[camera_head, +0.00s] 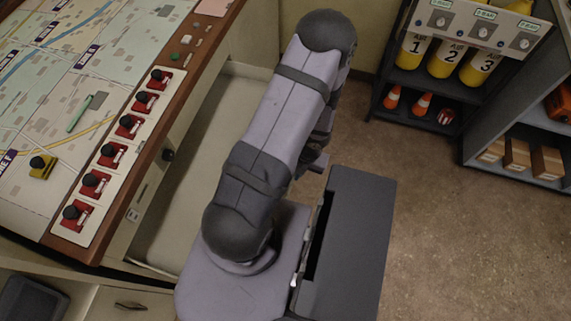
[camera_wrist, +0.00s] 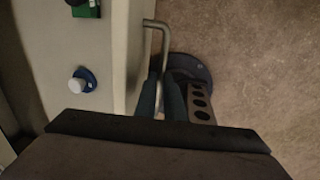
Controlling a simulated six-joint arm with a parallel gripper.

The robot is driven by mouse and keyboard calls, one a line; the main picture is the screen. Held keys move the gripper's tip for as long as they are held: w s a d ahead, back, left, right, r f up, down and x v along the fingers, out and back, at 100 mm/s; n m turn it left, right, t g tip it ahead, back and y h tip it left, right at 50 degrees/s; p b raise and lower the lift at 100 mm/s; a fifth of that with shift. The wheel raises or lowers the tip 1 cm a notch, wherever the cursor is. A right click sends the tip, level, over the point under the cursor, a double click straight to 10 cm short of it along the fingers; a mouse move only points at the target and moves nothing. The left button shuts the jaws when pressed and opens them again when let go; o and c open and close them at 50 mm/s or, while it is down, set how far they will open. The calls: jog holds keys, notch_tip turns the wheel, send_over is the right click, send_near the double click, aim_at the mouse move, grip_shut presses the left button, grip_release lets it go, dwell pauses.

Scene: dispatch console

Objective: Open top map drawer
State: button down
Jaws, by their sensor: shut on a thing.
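The map drawer (camera_head: 205,150) stands pulled out from under the console, its pale interior showing between the console edge and my arm in the head view. In the wrist view, the drawer's front wall (camera_wrist: 128,50) runs up the picture, with a bent metal handle (camera_wrist: 163,28) on its outer side. My gripper (camera_wrist: 163,95) is shut on the handle, the bar passing between its fingers. Inside the drawer lie a blue piece with a white knob (camera_wrist: 82,80) and a green piece (camera_wrist: 88,9). My arm hides the gripper and handle in the head view.
The console top (camera_head: 60,100) with maps and a row of red switches (camera_head: 117,155) lies left of the drawer. A dark shelf with yellow cylinders (camera_head: 446,60) and small cones stands at the back right. Another shelf (camera_head: 520,150) holds boxes. The floor (camera_head: 460,240) at right is clear.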

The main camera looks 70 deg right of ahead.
jog(key=c, duration=1.8)
grip_release()
jog(key=shift+c, duration=0.2)
jog(key=shift+r, duration=0.1)
notch_tip(320, 180, up, 7)
jog(key=s+p, duration=0.1)
jog(key=p, duration=0.4)
jog(key=shift+s, duration=0.15)
